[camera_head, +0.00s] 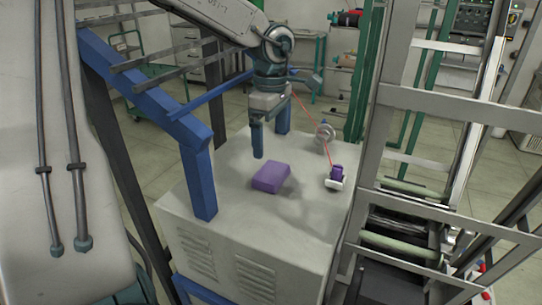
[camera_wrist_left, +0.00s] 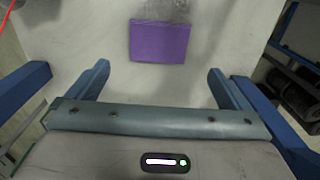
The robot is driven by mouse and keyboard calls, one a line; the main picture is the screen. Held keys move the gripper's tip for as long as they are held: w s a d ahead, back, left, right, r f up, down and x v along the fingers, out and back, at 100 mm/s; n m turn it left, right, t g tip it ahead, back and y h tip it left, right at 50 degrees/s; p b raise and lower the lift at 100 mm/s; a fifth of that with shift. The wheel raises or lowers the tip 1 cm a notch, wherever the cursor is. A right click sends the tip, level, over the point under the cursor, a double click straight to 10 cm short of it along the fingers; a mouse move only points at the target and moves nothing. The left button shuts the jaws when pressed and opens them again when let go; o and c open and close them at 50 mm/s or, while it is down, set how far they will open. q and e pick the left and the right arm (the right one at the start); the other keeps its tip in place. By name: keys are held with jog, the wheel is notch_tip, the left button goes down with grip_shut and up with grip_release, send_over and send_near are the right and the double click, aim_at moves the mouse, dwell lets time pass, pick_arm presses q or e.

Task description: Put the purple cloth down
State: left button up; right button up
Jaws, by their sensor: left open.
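The purple cloth (camera_head: 271,178) is a folded block lying flat on the light grey cabinet top (camera_head: 225,200). In the left wrist view the cloth (camera_wrist_left: 160,41) lies ahead of the fingers, apart from them. My left gripper (camera_head: 270,143) is above and behind the cloth in the head view, pointing down. It is open and empty; its two fingers stand wide apart in the left wrist view (camera_wrist_left: 160,78). My right gripper does not show in either view.
A purple bobbin (camera_head: 337,173) on a white holder stands at the right of the cabinet top. A red thread (camera_head: 311,125) runs up from it past a metal wheel (camera_head: 324,132). Blue frame bars (camera_head: 198,180) flank the left side; a grey machine frame (camera_head: 440,190) stands right.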

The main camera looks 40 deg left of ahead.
pick_arm(q)
jog(key=shift+r, duration=1.3)
jog(key=shift+w, duration=0.1)
